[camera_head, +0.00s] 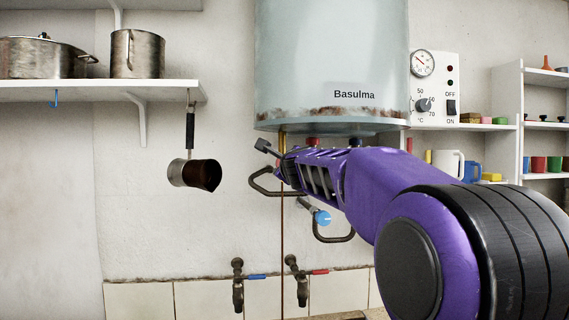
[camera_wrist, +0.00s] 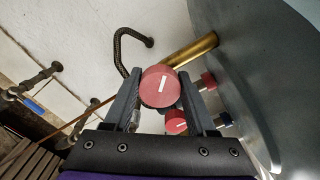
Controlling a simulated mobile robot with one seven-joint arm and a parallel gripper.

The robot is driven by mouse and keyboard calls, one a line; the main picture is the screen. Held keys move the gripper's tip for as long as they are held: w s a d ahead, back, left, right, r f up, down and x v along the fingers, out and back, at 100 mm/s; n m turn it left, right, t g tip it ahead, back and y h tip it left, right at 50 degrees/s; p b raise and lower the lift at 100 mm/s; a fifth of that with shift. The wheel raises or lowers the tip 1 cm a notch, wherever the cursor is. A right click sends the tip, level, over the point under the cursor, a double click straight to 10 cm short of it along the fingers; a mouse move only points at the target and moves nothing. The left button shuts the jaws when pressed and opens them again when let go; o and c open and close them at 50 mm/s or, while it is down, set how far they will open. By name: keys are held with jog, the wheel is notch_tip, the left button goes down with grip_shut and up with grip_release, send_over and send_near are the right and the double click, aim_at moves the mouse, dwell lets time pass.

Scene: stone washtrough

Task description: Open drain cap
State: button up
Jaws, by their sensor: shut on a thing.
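The cap is a round red knob (camera_wrist: 160,86) with a white line on its face, in the middle of the wrist view. My gripper (camera_wrist: 159,94) has one finger on each side of it and is shut on it. The white line is tilted. In the head view my gripper (camera_head: 276,168) is under the grey boiler (camera_head: 330,65), and my purple arm hides most of that area. A thin brown line (camera_head: 282,260) runs straight down below the boiler; it also shows in the wrist view (camera_wrist: 72,132). It looks like a stream of brown liquid.
A second red knob (camera_wrist: 176,122) sits close beside the cap, near a brass pipe (camera_wrist: 192,50). Dark curved pipes and a blue valve knob (camera_head: 322,217) are under the boiler. Two wall taps (camera_head: 238,285) are lower down. A pot shelf (camera_head: 100,90) is at left.

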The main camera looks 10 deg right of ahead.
jog(key=n, duration=1.2)
jog(key=shift+f, duration=0.1)
jog(key=shift+n, duration=0.3)
dwell(0.3)
jog(key=o, duration=1.4)
jog(key=shift+f, duration=0.1)
